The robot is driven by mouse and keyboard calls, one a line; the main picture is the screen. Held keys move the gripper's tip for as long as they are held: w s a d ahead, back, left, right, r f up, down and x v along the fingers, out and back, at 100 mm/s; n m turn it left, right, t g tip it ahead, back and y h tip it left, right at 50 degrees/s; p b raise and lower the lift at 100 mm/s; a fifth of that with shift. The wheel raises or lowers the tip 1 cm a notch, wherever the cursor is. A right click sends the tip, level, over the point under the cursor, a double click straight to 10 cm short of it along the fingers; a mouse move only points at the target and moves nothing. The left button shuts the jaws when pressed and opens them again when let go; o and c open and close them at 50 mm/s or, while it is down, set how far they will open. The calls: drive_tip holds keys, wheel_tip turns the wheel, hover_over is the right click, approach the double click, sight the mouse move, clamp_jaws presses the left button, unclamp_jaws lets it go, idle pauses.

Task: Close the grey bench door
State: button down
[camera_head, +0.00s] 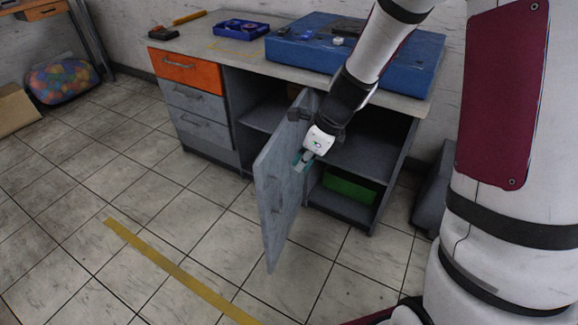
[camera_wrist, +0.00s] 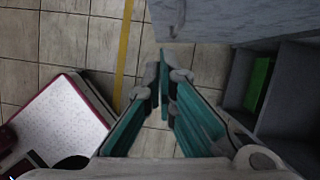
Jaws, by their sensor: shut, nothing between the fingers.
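The grey bench door (camera_head: 277,190) stands swung open, sticking out from the bench front (camera_head: 215,155) towards the head camera. My gripper (camera_head: 301,162) overlaps the door's right side in the head view; whether it touches the door cannot be told there. In the wrist view my gripper (camera_wrist: 164,78) is shut and empty, its teal fingers meeting at the tips. A grey panel with a handle, apparently the door (camera_wrist: 225,18), lies ahead of the fingertips at the top of that view. The shelves behind the door are exposed.
A green box (camera_head: 349,187) sits on the low shelf; it also shows in the wrist view (camera_wrist: 259,84). The bench top carries a blue case (camera_head: 400,70) and a blue tray (camera_head: 243,29). An orange drawer (camera_head: 186,70) is left. Tiled floor with a yellow strip (camera_head: 180,275) is clear.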

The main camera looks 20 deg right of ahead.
drive_tip(key=w+a+f+b, duration=0.3)
drive_tip(key=a+f, duration=0.3)
drive_tip(key=f, duration=0.2)
drive_tip(key=shift+w, duration=0.6)
